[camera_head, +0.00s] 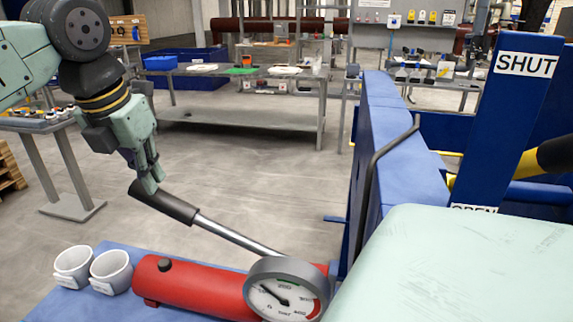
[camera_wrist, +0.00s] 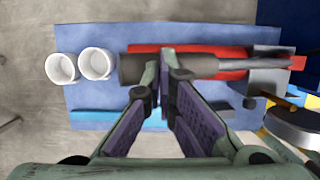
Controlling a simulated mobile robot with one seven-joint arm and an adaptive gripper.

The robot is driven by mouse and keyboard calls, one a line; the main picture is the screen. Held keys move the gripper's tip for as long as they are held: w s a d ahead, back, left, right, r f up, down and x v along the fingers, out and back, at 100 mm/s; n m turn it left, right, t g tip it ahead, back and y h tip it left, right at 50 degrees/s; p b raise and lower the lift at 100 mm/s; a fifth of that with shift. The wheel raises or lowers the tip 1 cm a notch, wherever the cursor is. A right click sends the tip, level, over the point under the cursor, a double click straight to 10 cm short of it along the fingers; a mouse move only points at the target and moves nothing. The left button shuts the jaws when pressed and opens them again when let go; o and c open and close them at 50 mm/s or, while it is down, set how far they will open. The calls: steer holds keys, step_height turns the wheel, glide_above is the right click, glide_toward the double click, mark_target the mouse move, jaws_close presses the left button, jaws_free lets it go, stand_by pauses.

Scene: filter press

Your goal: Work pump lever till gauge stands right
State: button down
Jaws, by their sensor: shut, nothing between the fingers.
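The pump lever has a black grip (camera_head: 168,204) and a bright metal rod (camera_head: 235,235). It slopes from the upper left down towards the red pump body (camera_head: 195,288). My gripper (camera_head: 153,185) is shut just above the grip; whether it touches the grip is unclear. In the wrist view my fingertips (camera_wrist: 163,82) overlap the black grip (camera_wrist: 135,69), with nothing held between them. The round gauge (camera_head: 285,297) has a white face and a red zone at the right. Its dark needle points to the upper left; the exact reading is too small to tell.
Two white cups (camera_head: 111,270) stand left of the pump on a blue bench top (camera_head: 40,303). A blue press frame (camera_head: 380,150) and a blue post marked SHUT and OPEN (camera_head: 505,110) stand at the right. A grey workbench (camera_head: 245,115) is behind, with clear floor before it.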

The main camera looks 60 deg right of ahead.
steer(key=shift+f, duration=0.1)
steer(key=f+b, duration=0.2)
steer(key=f, duration=0.1)
steer(key=w+f+b, duration=0.1)
steer(key=f+b, duration=0.1)
steer(key=f, duration=0.2)
steer(key=f+b, duration=0.3)
steer(key=f, duration=0.1)
steer(key=shift+w+a, duration=0.2)
steer(key=shift+w, duration=0.05)
steer(key=r+p, duration=0.2)
steer(key=r, duration=0.1)
steer(key=s+r+p, duration=0.1)
steer(key=r+p, duration=0.1)
steer(key=r, duration=0.2)
steer(key=r+p, duration=0.3)
steer(key=r, duration=0.1)
steer(key=shift+s+d+r, duration=0.1)
steer(key=shift+s+d, duration=0.15)
steer(key=shift+s, duration=0.05)
steer(key=shift+w, duration=0.1)
